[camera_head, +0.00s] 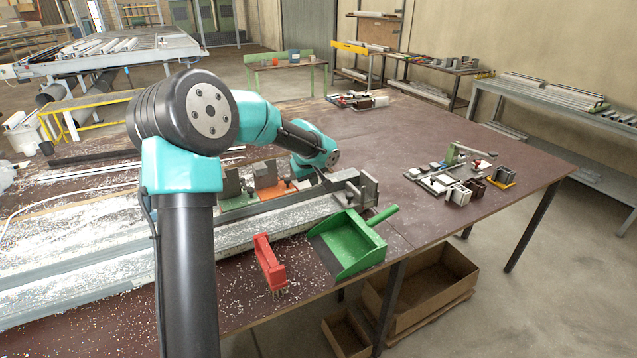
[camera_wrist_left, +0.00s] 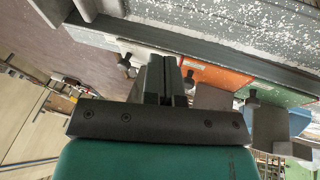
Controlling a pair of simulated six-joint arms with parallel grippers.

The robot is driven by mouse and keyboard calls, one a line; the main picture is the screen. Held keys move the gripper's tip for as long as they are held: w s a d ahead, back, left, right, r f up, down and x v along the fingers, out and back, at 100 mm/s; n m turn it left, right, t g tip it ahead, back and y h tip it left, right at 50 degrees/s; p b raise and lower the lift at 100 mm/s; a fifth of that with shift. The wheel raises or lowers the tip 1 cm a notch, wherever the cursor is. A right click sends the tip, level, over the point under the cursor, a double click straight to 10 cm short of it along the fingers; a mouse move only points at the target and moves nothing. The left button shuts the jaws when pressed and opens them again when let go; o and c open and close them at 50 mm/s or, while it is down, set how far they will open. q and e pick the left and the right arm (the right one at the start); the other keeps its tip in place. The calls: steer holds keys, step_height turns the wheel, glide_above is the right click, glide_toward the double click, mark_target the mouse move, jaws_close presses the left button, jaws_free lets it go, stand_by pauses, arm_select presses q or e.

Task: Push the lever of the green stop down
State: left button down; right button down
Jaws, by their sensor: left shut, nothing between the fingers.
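The green stop (camera_head: 237,201) sits behind the long metal profile, left of the orange stop (camera_head: 271,190) in the head view. In the left wrist view the green stop's plate (camera_wrist_left: 283,93) is at the right, with a black-knobbed lever (camera_wrist_left: 252,97) near its edge. The orange plate (camera_wrist_left: 220,76) lies between it and my fingers, with another black knob beside it. My left gripper (camera_wrist_left: 161,77) is shut and empty, nearer the orange stop than the green one. In the head view my arm hides the fingers. My right gripper is out of view.
A red brush (camera_head: 270,262) and a green dustpan (camera_head: 348,243) lie in front of the profile. White chips cover the profile and table. Several small parts and clamps (camera_head: 460,180) stand to the right. The brown tabletop (camera_head: 400,140) behind is largely clear.

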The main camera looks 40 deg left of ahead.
arm_select(q)
steer(key=shift+w+d+f, duration=0.1)
steer(key=shift+d+f, duration=0.1)
steer(key=shift+d, duration=0.25)
steer(key=shift+w+d+f, duration=0.1)
steer(key=shift+d+f, duration=0.1)
steer(key=shift+d, duration=0.2)
